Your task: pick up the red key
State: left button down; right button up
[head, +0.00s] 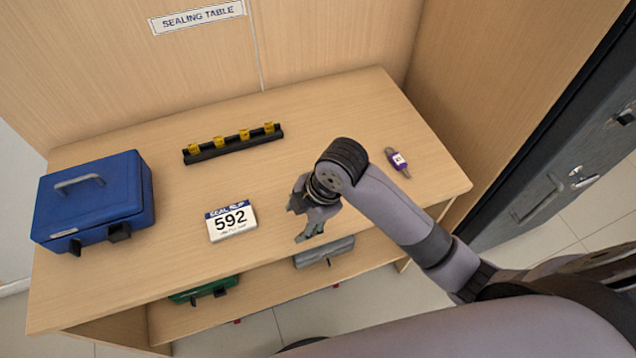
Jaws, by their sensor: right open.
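I cannot make out a red key in the head view. A small purple item with a white label and a metal end (398,162) lies on the table at the right; I cannot tell exactly what it is. My right gripper (298,223) is open and empty, over the front middle of the table, to the right of the seal slip card. My right arm reaches in from the lower right and covers part of the table. My left gripper is not in view.
The wooden table (330,110) holds a blue cash box (92,200), a black rack with several yellow tags (235,144) and a white "592" card (231,221). Green (205,290) and grey (325,250) boxes sit on the lower shelf. A dark door (560,150) stands right.

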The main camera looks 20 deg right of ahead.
jog(key=w+d+r+n+g+h, duration=0.25)
jog(key=w+d+r+n, duration=0.45)
jog(key=w+r+n, duration=0.65)
jog(key=s+f, duration=0.1)
jog(key=f, duration=0.3)
jog(key=f+n+p, duration=0.1)
jog(key=f, duration=0.3)
jog(key=s+f+n+h, duration=0.1)
jog(key=f, duration=0.4)
jog(key=shift+s+t+p, duration=0.25)
jog(key=shift+s+p, duration=0.05)
jog(key=shift+p, duration=0.1)
jog(key=f, duration=0.3)
jog(key=f+p, duration=0.1)
jog(key=shift+d+f, duration=0.15)
jog(key=shift+d, duration=0.15)
jog(key=shift+f, duration=0.5)
jog(key=shift+c, duration=0.5)
jog(key=c, duration=1)
